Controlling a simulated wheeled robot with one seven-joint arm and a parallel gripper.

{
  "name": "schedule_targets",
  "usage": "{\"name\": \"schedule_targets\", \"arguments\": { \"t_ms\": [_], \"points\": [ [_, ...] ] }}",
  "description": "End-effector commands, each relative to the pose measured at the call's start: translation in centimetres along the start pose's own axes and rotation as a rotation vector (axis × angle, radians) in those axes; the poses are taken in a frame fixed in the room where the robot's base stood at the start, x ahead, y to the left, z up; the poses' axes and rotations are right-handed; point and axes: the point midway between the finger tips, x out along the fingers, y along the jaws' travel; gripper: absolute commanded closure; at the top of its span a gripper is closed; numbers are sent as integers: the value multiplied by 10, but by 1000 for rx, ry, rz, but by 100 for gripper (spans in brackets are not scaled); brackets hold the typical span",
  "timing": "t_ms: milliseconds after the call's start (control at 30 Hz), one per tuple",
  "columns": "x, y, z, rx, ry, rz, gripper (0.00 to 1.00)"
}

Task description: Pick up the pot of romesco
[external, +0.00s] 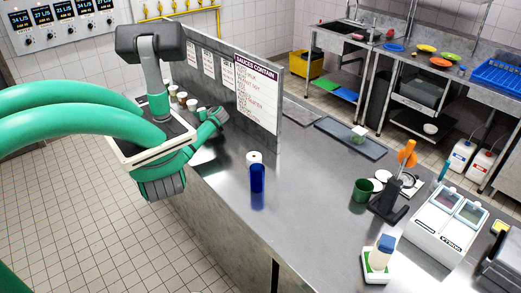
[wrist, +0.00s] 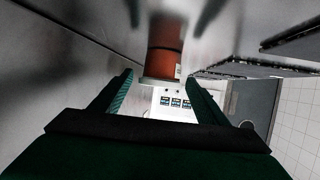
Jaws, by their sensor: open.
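A pot with reddish-orange contents or sides and a pale rim (wrist: 165,50) is straight ahead in the wrist view, centred between the fingertips. It looks like the romesco, but I can read no name on it. My gripper (wrist: 160,80) is open, with one green finger to each side of the pot and a gap on both sides. I cannot tell how far the pot reaches between the fingers. In the external view several small pots (external: 182,97) stand in a row on the counter by the partition, close to my gripper, and my arm partly covers that area.
An upright panel with a sauce sign (external: 257,95) stands behind the pots. A green cup (external: 363,190) and a white two-bin unit (external: 445,222) are at the right.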

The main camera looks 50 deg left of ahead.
Motion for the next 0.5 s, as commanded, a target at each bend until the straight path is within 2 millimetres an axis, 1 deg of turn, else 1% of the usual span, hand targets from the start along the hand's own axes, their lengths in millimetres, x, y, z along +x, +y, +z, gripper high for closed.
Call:
{"name": "schedule_targets", "arguments": {
  "t_ms": [67,300,400,500],
  "points": [
    [7,0,0,1,1,-2,32],
    [40,0,0,3,2,-2,32],
    [49,0,-1,2,1,-1,32],
    [52,0,0,0,1,0,32]
  ]
}}
